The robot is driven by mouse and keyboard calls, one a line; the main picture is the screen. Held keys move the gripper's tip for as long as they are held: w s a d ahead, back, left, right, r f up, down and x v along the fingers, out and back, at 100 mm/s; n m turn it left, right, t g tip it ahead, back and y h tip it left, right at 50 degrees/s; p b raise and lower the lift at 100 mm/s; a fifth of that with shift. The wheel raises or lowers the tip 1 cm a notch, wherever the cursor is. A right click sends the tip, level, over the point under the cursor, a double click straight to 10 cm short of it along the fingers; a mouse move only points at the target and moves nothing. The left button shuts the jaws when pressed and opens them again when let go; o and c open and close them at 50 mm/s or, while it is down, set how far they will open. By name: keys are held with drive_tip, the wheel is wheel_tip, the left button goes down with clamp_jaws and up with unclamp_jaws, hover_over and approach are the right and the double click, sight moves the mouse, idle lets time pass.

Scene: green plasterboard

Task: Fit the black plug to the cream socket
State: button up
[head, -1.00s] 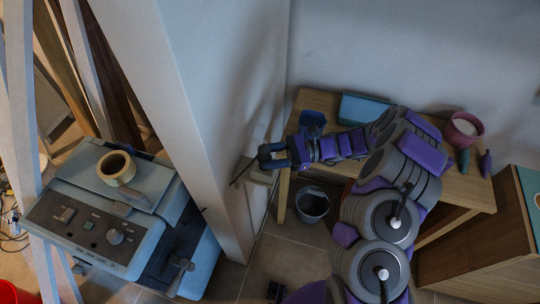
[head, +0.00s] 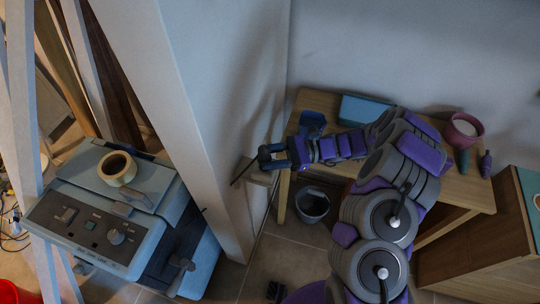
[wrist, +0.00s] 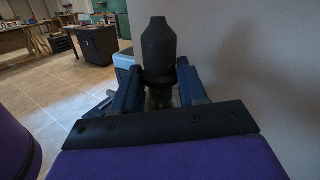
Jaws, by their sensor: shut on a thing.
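The black plug (wrist: 158,45) stands upright in the wrist view, its collar between the two dark blue fingers of my gripper (wrist: 159,82). My gripper is shut on it. In the head view my gripper (head: 266,158) is at the left end of the arm, close to the edge of the pale wall. The plug is too small and dark to make out clearly there. A cream-coloured block (head: 261,178) shows just below my gripper by the wall edge; I cannot tell if it is the cream socket. No socket opening is visible in either view.
A wooden table (head: 470,190) carries a blue tray (head: 365,109) and a pink pot (head: 463,130). A dark bucket (head: 313,204) stands on the floor below. A blue-grey machine (head: 95,225) with a tape roll (head: 117,168) is left of the wall (head: 185,95).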

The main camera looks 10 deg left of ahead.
drive_tip(key=shift+f+b, duration=0.35)
drive_tip(key=shift+f, duration=0.7)
drive_tip(key=o, duration=1.2)
drive_tip(key=shift+f, duration=0.15)
drive_tip(key=shift+d, duration=0.15)
